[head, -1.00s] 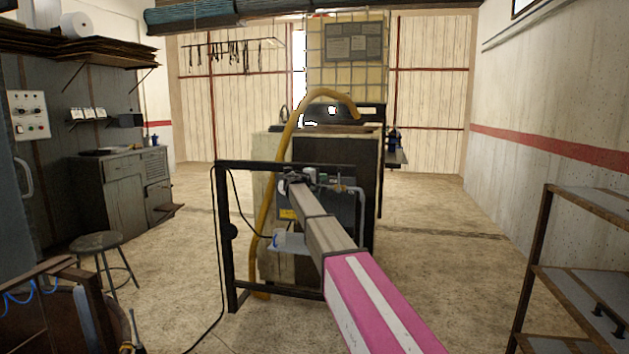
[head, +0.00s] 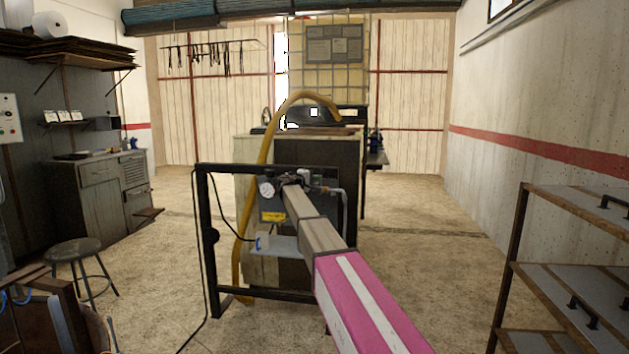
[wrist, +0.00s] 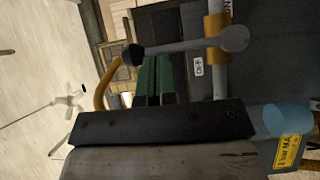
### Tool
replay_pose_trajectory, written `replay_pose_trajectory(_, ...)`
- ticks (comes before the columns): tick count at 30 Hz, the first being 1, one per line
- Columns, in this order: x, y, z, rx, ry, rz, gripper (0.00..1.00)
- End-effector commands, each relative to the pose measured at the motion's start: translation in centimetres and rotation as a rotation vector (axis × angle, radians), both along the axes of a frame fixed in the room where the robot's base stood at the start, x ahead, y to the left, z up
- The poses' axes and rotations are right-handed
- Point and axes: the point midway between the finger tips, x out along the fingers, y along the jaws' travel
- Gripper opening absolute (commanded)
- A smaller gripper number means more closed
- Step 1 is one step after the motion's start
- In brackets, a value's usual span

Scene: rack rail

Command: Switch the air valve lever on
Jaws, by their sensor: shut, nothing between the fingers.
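In the wrist view the air valve lever (wrist: 180,45) is a grey rod with a round black knob at its left end. It runs across a brass-coloured valve body (wrist: 215,52) on a grey pipe. My gripper (wrist: 158,72) is shut and empty, its fingers pointing toward the lever rod. The fingertips appear close to the rod, just right of the knob; I cannot tell whether they touch. In the head view my gripper (head: 291,184) is in front of the air panel (head: 262,205), and my arm hides the lever there.
A round gauge (head: 266,190) sits on the panel, left of my arm. A black frame (head: 206,240) surrounds the panel, with a yellow hose (head: 262,165) behind it. A shelf rack (head: 512,260) stands at the right and a stool (head: 75,246) at the left.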

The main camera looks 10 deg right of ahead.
Motion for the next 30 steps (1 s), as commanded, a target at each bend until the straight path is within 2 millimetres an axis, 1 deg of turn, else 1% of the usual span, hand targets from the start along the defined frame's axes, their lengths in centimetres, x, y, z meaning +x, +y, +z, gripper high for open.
replay_pose_trajectory(20,-0.4,-1.0,0.3,0.132,-0.043,-0.001,0.0)
replay_pose_trajectory(26,-0.7,-1.9,0.4,0.247,-0.08,-0.001,0.0)
replay_pose_trajectory(30,-1.0,-2.8,0.5,0.368,-0.12,0.0,0.0)
